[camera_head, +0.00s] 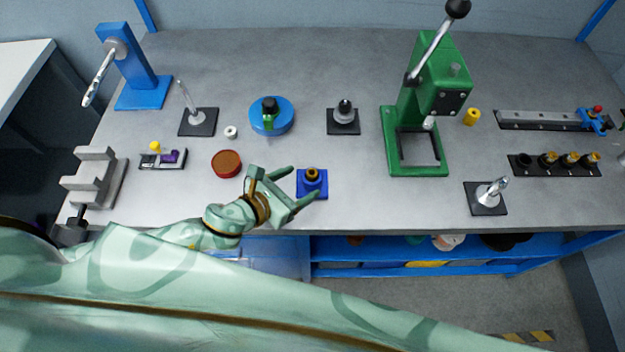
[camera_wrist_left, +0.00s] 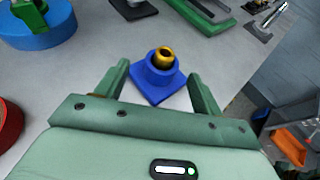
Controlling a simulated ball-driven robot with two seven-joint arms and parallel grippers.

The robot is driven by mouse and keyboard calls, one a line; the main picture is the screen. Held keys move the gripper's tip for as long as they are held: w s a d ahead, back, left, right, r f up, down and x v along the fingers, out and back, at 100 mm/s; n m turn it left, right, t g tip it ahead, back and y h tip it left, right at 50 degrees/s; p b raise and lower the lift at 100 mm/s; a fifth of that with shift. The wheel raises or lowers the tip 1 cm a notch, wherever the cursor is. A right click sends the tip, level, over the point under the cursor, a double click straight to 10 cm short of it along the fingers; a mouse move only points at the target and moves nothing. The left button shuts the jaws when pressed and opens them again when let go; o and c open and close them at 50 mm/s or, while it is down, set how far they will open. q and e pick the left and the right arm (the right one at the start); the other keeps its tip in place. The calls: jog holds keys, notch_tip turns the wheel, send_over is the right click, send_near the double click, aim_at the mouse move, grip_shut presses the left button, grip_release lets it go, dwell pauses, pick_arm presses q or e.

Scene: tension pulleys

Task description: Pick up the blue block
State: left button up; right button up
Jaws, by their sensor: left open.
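The blue block (camera_head: 319,190) has a square base and a round raised socket with a gold and black piece in it. It sits on the grey bench near the front edge. My left gripper (camera_head: 304,184) is open, just left of the block in the head view. In the left wrist view the blue block (camera_wrist_left: 155,92) lies ahead, between the two spread fingers of the left gripper (camera_wrist_left: 157,83). The fingers look apart from the socket; whether one touches the base I cannot tell. My right gripper is not in view.
A red round dish (camera_head: 227,164) stands left of the gripper. A blue round fixture (camera_head: 286,112) and a black-based fixture (camera_head: 344,126) stand behind. A green press (camera_head: 388,150) stands right. The bench front edge (camera_head: 400,229) is close. Bare bench lies between block and press.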

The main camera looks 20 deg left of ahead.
aim_at(308, 179)
pick_arm(q)
jog(key=x, duration=0.5)
jog(key=shift+d, duration=0.2)
jog(key=shift+r, duration=0.1)
jog(key=c, duration=1.3)
